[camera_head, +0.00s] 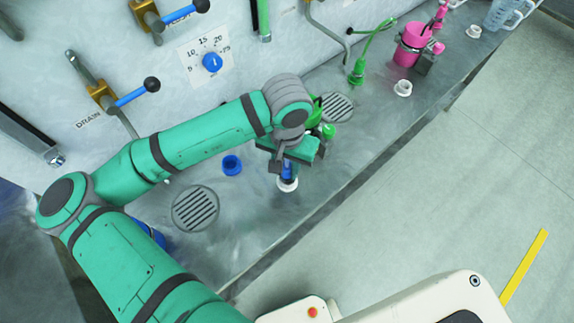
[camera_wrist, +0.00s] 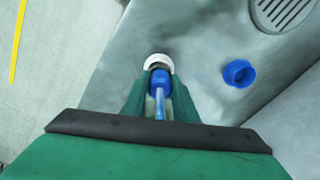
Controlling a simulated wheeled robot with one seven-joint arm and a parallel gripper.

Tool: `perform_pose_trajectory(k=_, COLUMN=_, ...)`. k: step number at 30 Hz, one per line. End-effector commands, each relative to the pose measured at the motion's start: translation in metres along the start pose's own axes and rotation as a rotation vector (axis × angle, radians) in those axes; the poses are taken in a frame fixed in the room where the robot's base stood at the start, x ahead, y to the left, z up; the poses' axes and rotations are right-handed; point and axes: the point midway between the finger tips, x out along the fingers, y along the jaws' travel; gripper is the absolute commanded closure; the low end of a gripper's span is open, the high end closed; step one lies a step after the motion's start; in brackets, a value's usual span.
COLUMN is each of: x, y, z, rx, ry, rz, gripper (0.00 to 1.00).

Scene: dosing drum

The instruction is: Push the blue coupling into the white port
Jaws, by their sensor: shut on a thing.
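My gripper (camera_head: 283,164) is shut on the blue coupling (camera_head: 287,172), low over the metal bench top. The coupling also shows in the wrist view (camera_wrist: 159,82), between my fingers, with a thinner blue hose or stem running back toward my palm. The white port (camera_head: 287,185) is a round ring on the bench, directly below the coupling in the head view. In the wrist view the white port (camera_wrist: 159,61) shows just beyond the coupling's front end. The coupling overlaps the port's opening in both views; I cannot tell how deep it sits.
A blue ring-shaped cap or port (camera_head: 232,165) stands nearby on the bench (camera_head: 245,215). Drain grates (camera_head: 195,209) lie in the bench top. Another white port (camera_head: 403,88) and a pink container (camera_head: 408,50) are farther right. The wall has valve handles and a dial (camera_head: 212,62).

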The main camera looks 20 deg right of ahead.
Motion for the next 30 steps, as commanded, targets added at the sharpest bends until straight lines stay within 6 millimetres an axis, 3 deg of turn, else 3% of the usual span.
perform_pose_trajectory(k=13, x=0.0113, y=0.0016, z=0.0021, rx=-0.002, ry=-0.008, rz=0.006, gripper=0.98)
perform_pose_trajectory(k=14, x=0.0113, y=0.0015, z=0.0020, rx=-0.002, ry=-0.008, rz=0.005, gripper=0.69)
perform_pose_trajectory(k=16, x=0.0113, y=0.0014, z=0.0021, rx=-0.002, ry=-0.009, rz=0.006, gripper=0.52)
perform_pose_trajectory(k=30, x=0.0020, y=0.0021, z=0.0022, rx=-0.001, ry=-0.009, rz=0.008, gripper=0.52)
